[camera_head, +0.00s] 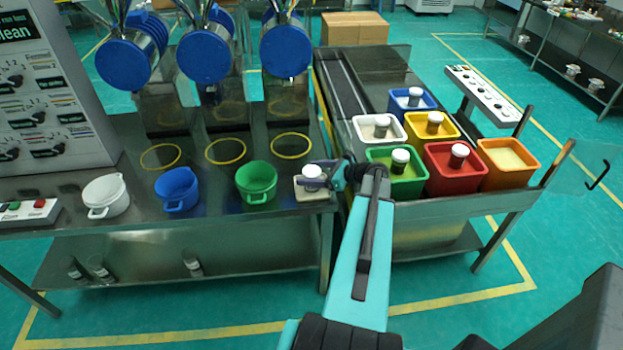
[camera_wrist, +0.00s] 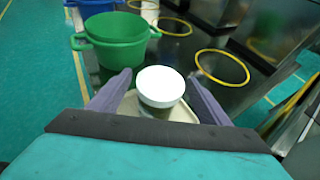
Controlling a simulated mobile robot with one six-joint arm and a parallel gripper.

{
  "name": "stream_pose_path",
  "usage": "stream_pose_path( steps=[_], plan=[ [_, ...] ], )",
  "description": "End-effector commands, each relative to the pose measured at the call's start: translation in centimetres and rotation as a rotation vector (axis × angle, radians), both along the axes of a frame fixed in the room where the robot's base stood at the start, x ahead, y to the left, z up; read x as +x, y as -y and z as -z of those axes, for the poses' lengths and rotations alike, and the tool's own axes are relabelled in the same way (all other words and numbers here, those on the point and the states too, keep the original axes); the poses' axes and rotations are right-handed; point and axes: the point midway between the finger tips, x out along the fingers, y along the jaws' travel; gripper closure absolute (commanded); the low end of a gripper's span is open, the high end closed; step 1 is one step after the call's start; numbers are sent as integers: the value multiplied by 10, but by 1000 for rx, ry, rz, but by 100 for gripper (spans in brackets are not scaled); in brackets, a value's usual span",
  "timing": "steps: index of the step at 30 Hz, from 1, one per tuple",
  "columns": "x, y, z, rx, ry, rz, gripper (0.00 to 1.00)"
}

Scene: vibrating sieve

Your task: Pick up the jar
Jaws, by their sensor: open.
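A jar with a white lid (camera_head: 312,171) stands on a small pale square tray (camera_head: 304,193) at the right end of the dark table. In the wrist view the jar (camera_wrist: 161,87) sits upright between the two fingers of my gripper (camera_wrist: 155,92). The fingers are apart, with a visible gap at the left finger; whether the right one touches cannot be told. In the head view my gripper (camera_head: 326,174) reaches the jar from the right and hides part of it.
A green pot (camera_head: 257,182) stands left of the jar, then a blue pot (camera_head: 177,189) and a white pot (camera_head: 106,195). Yellow rings (camera_head: 291,146) mark the table behind. Coloured bins, including a green bin (camera_head: 398,187) and a red bin (camera_head: 447,182), stand right, several holding white-lidded jars.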

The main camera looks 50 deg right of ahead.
Motion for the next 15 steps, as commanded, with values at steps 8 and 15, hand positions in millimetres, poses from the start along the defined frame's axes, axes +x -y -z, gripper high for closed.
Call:
stream_pose_path(
  steps=[8, 15],
  plan=[
    [1, -1, 0, 0, 0, -2, 29],
    [0, -1, 0, 0, 0, -2, 34]
  ],
)
